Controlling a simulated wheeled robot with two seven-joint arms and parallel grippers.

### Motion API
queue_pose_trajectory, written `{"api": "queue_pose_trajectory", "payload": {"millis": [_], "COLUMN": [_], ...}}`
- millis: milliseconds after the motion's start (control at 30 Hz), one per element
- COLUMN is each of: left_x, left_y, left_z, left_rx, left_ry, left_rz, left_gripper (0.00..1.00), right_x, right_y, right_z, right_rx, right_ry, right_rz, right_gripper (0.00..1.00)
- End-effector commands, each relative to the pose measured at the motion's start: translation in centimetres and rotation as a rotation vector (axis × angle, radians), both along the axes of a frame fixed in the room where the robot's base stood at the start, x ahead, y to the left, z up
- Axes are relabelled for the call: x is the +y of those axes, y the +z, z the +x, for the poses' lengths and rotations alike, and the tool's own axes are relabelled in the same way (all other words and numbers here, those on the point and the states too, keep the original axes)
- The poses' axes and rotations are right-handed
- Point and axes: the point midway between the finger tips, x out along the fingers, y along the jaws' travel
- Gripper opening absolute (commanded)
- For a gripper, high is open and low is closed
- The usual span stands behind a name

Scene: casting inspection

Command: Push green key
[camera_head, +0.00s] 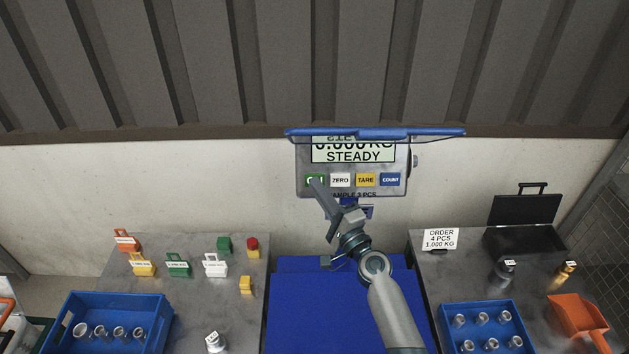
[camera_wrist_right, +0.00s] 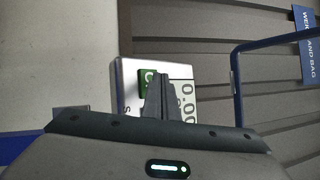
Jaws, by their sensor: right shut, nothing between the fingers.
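The green key (camera_head: 315,180) is the leftmost of a row of keys on the scale panel (camera_head: 302,161), under a display reading STEADY. My right gripper (camera_head: 316,184) is shut and empty, with its tips at the green key's lower part and covering some of its label. In the right wrist view, the green key (camera_wrist_right: 148,78) shows just beside and beyond the shut fingertips (camera_wrist_right: 160,76). I cannot tell whether the tips touch the key. The left gripper is not in view.
White ZERO (camera_head: 340,180), yellow TARE (camera_head: 365,180) and blue COUNT (camera_head: 390,180) keys sit to the right. A blue flap (camera_head: 375,133) juts out above the display. Blue crates (camera_head: 160,336) (camera_head: 445,318) and small items stand on the side tables, below the panel.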

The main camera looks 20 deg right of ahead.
Motion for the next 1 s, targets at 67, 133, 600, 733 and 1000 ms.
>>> {"api": "queue_pose_trajectory", "payload": {"millis": [67, 133, 600, 733, 1000], "left_x": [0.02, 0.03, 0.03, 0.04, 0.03], "left_y": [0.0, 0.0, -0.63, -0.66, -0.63], "left_z": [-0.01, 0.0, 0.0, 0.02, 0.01], "left_rx": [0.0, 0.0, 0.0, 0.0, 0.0], "left_ry": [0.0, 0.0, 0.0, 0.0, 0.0], "left_rz": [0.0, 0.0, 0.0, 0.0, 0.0], "left_gripper": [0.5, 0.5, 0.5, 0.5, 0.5], "right_x": [0.0, 0.0, -0.22, -0.25, -0.24], "right_y": [0.0, 0.0, -0.35, -0.32, -0.33], "right_z": [0.0, 0.0, 0.69, 0.81, 0.8], "right_rx": [0.0, 0.0, -0.001, -0.001, 0.0], "right_ry": [0.0, 0.0, 0.0, 0.0, 0.0], "right_rz": [0.0, 0.0, -0.001, 0.0, 0.0], "right_gripper": [0.0, 0.0, 0.0, 0.0, 0.0]}}
